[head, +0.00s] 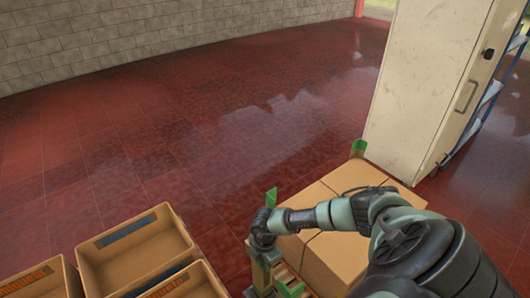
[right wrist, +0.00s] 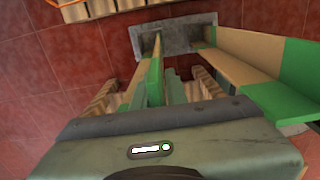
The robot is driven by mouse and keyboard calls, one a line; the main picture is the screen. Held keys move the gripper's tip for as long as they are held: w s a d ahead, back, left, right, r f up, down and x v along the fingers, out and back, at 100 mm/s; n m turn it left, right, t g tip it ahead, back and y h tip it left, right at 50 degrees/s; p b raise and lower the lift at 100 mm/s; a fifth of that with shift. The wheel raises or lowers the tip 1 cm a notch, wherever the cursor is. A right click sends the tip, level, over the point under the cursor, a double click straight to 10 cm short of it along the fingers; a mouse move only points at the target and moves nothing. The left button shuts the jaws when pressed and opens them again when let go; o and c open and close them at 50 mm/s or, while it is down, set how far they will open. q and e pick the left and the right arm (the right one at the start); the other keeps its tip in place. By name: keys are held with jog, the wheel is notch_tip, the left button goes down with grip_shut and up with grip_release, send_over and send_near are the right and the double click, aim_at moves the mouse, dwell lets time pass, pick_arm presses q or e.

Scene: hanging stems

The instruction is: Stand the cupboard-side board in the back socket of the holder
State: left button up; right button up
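My right gripper (head: 264,266) is low, left of the stacked boxes. In the right wrist view a tan-and-green board (right wrist: 156,72) runs between its fingers to the left opening of a grey holder (right wrist: 175,42). I cannot tell whether the fingers press on it or whether its foot is seated. A second tan-and-green board (right wrist: 255,75) reaches the holder's right opening. My left gripper is not in view.
Cardboard boxes (head: 325,255) stand right of my gripper, partly under my arm. Open tan crates (head: 135,255) are at the lower left. A blue shelf rack (head: 490,95) is behind the cupboard. The red tiled floor is clear in the middle.

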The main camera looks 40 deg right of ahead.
jog(key=shift+o, duration=1)
